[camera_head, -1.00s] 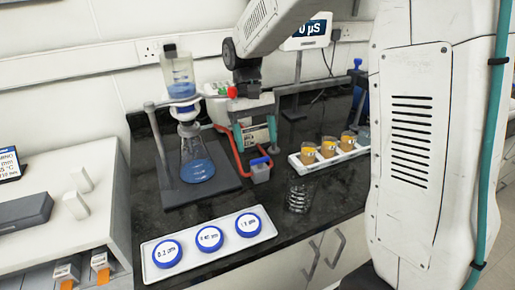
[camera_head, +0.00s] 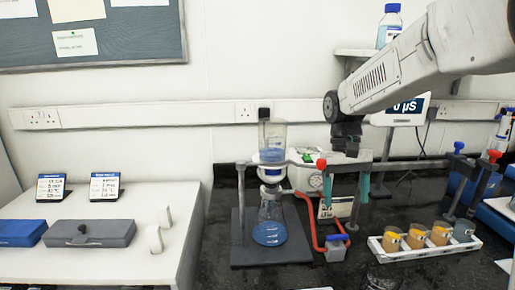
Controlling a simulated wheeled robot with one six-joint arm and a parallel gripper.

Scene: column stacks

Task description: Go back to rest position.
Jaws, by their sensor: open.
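My arm reaches in from the upper right. My gripper (camera_head: 346,188) points down with its two teal-tipped fingers spread wide and nothing visible between them. It hangs in front of the back wall, to the right of the filter flask stand. The filter flask (camera_head: 270,222) holds blue liquid on a dark base, and a clear funnel (camera_head: 272,142) with blue liquid sits above it. A labelled white card or box (camera_head: 335,208) shows behind and below the fingers. I cannot tell the exact gap between the gripper and the stand's clamp.
A white rack (camera_head: 425,248) with several cups stands at the right. A red tube (camera_head: 303,222) runs beside the flask to a small grey block (camera_head: 337,250). A white side bench (camera_head: 95,262) holds a grey case (camera_head: 90,233). A display (camera_head: 404,108) is behind my arm.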

